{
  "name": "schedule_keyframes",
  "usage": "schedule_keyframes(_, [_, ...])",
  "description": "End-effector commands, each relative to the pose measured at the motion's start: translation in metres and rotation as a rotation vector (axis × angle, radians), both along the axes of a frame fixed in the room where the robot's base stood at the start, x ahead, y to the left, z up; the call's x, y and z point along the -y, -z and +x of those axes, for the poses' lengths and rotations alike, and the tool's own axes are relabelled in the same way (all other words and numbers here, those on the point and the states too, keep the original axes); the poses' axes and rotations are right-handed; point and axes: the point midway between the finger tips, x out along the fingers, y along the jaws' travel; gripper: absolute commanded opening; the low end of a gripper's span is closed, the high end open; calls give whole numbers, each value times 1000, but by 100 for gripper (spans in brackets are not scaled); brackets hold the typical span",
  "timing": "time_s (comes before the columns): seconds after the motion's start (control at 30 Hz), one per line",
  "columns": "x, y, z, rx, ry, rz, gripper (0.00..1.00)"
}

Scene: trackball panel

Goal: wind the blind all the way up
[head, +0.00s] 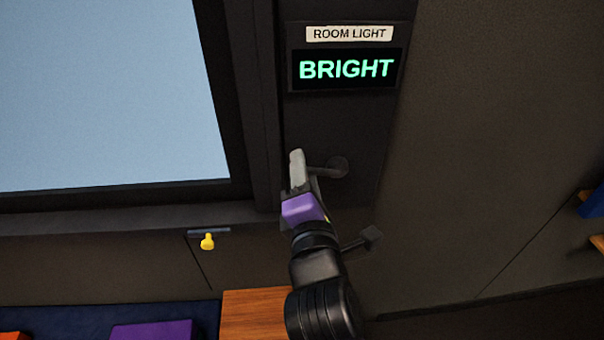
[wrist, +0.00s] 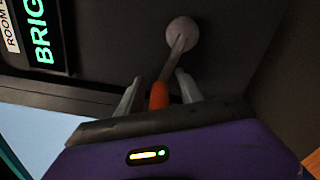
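The crank has a round grey hub (wrist: 183,30) on the dark wall, a thin metal arm and an orange handle (wrist: 158,96). In the head view the crank hub (head: 338,167) is right of the window, below the display, and its handle is hidden by my gripper. My purple gripper (head: 297,165) is at the crank. In the wrist view the fingers of my gripper (wrist: 159,88) stand either side of the orange handle with visible gaps, so it looks open around it. The window (head: 100,95) shows plain pale blue; no blind edge is visible, and its top is out of view.
A display (head: 346,70) under a ROOM LIGHT label (head: 349,34) reads BRIGHT. A yellow knob (head: 208,241) sits below the window. A purple block (head: 152,331) and a wooden surface (head: 256,312) are at the bottom. Wall shelving stands at the far right.

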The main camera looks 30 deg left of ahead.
Motion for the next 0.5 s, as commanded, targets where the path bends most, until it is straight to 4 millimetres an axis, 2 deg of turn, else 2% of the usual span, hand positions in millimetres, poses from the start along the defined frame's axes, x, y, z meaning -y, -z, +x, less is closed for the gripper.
schedule_keyframes(0.27, [0,3,-5,-7,-5,0,43])
schedule_keyframes(0.5, [19,5,-33,-8,-4,2,43])
